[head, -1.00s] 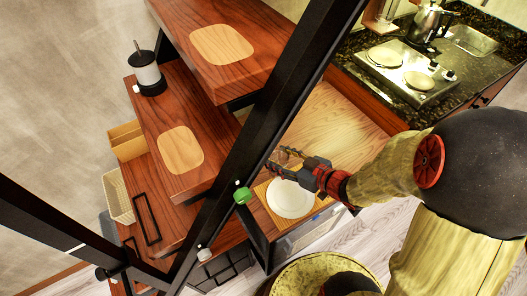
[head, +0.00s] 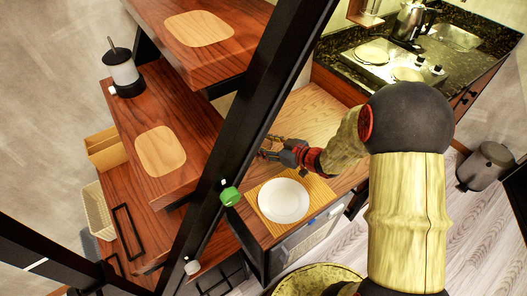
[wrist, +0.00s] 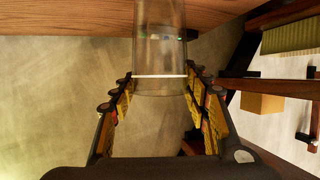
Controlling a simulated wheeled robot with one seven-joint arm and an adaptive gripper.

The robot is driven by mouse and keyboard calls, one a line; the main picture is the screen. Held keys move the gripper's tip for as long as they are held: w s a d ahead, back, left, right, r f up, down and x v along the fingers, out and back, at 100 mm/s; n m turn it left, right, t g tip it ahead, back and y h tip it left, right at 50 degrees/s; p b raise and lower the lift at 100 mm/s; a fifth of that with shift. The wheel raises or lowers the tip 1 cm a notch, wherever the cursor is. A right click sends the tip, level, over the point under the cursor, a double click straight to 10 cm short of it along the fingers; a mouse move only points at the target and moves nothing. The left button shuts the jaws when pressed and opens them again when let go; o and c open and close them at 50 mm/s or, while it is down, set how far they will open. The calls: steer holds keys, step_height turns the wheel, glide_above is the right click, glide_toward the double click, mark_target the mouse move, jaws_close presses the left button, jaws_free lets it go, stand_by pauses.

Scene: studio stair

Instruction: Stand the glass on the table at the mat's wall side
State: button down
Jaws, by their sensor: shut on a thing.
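My gripper (head: 271,151) is over the light wood table (head: 318,112), just beyond the mat's far edge in the head view. In the wrist view my gripper (wrist: 160,88) is shut on a clear glass (wrist: 160,50), with a finger on each side of it. The glass is hard to make out in the head view. The woven yellow mat (head: 322,191) lies at the table's near end with a white plate (head: 284,200) on it. Whether the glass touches the table cannot be told.
A stone counter with a hob (head: 388,60) is behind. The table behind my gripper is bare.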

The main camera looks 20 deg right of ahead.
steer(key=shift+w+f+b, duration=0.15)
steer(key=shift+f+b, duration=0.8)
steer(key=shift+f, duration=0.75)
steer(key=shift+f, duration=0.1)
steer(key=shift+f, duration=0.15)
steer(key=c, duration=1)
jaws_free()
steer(key=shift+o, duration=0.4)
